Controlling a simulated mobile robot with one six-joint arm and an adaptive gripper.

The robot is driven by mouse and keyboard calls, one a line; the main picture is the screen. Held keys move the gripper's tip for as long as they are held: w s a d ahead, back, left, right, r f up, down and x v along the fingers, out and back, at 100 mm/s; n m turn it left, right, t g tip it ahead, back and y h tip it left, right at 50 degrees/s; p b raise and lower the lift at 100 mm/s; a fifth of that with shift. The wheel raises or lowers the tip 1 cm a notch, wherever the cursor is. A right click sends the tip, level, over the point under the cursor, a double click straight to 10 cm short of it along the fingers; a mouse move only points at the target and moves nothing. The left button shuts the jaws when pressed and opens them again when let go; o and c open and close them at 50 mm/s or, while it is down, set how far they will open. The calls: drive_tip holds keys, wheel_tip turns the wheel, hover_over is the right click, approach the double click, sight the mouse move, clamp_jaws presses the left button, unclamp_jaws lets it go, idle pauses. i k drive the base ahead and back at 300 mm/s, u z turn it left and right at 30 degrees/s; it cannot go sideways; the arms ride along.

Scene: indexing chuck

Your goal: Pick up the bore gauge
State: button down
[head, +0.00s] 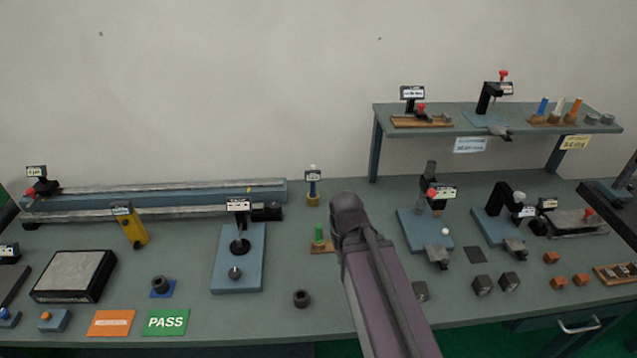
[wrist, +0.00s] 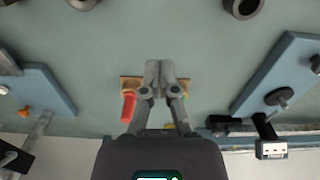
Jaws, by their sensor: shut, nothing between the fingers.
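A small wooden stand (head: 322,248) on the bench carries an upright green-handled gauge (head: 318,233); I take this to be the bore gauge, though no label on it can be read. In the wrist view the stand (wrist: 126,83) lies under my gripper (wrist: 160,66), with a red handle (wrist: 129,106) left of the fingers. A little green and yellow shows between the fingers' bases. My gripper is shut and empty, its tips over the stand; height above it cannot be told. In the head view my arm hides the gripper and the stand's right part.
A blue plate with a dial stand (head: 237,262) stands left of the gauge, and a dark ring (head: 301,299) lies in front. A labelled brass-based post (head: 313,190) stands behind. Blue fixtures (head: 424,232) are on the right, below a raised shelf (head: 440,109). Bench between ring and stand is clear.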

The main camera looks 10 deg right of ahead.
sight(313, 177)
drive_tip(key=k, duration=1.3)
drive_tip(key=u, duration=0.4)
drive_tip(key=i, duration=1.65)
drive_tip(key=z, duration=0.6)
